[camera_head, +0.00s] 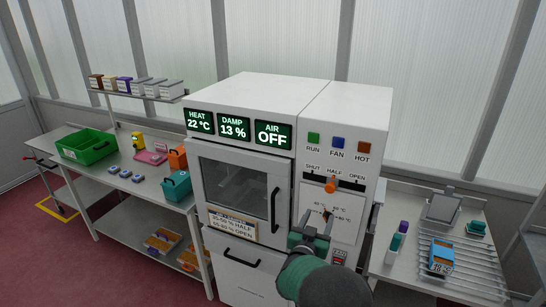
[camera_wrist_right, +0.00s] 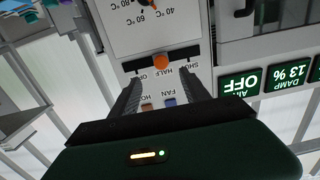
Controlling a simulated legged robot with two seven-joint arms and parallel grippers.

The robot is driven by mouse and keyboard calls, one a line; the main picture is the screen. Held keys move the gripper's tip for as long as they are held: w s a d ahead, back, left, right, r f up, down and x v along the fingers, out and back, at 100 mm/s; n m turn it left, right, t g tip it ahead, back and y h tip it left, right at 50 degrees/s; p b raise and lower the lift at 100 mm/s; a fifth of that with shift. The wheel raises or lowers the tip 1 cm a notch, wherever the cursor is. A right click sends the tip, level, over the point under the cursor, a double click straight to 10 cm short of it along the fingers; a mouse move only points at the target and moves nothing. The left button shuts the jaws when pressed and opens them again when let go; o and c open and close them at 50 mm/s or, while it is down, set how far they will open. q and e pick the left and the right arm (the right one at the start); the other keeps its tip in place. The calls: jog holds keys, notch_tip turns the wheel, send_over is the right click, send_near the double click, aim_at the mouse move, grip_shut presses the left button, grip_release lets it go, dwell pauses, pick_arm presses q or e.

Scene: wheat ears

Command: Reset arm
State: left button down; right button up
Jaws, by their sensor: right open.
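My right gripper (camera_head: 318,224) is in front of the white cabinet's control panel, below the slider and over the lower part of the temperature dial. Its jaws are open and empty in the right wrist view (camera_wrist_right: 163,76), apart from the panel as far as I can tell. The orange slider knob (camera_head: 331,184) is at about HALF. It also shows in the wrist view (camera_wrist_right: 160,62), beyond the gap between the fingers. My left gripper is not in view.
The white cabinet (camera_head: 260,88) has a shut glass door with a black handle (camera_head: 275,210). Its displays read 22 °C, 13 % and OFF. A left bench (camera_head: 122,182) holds a green crate (camera_head: 87,146) and boxes. A right bench (camera_head: 400,270) holds a blue box (camera_head: 441,258) and a scale.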

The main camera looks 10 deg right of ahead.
jog(key=s+a+f+n+g+y+b, duration=0.4)
jog(key=s+a+f+g+y+b, duration=0.25)
jog(key=s+f, duration=0.45)
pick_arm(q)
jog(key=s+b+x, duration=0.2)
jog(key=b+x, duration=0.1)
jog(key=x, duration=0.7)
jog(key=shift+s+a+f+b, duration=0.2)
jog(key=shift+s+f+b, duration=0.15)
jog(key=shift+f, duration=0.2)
pick_arm(e)
jog(key=s+f+n+g+y, duration=0.1)
jog(key=s+f+g, duration=0.2)
jog(key=s, duration=0.9)
jog(key=s+d+f+n+g+y, duration=0.1)
jog(key=s+f+g+y, duration=0.1)
jog(key=s+f, duration=0.5)
jog(key=s+g, duration=0.1)
jog(key=s, duration=0.3)
jog(key=shift+s+f, duration=0.25)
jog(key=shift+s, duration=0.15)
jog(key=shift+a, duration=0.1)
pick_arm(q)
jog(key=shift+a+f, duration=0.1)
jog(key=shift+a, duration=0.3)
pick_arm(e)
jog(key=shift+a+r, duration=0.1)
jog(key=shift+a, duration=0.2)
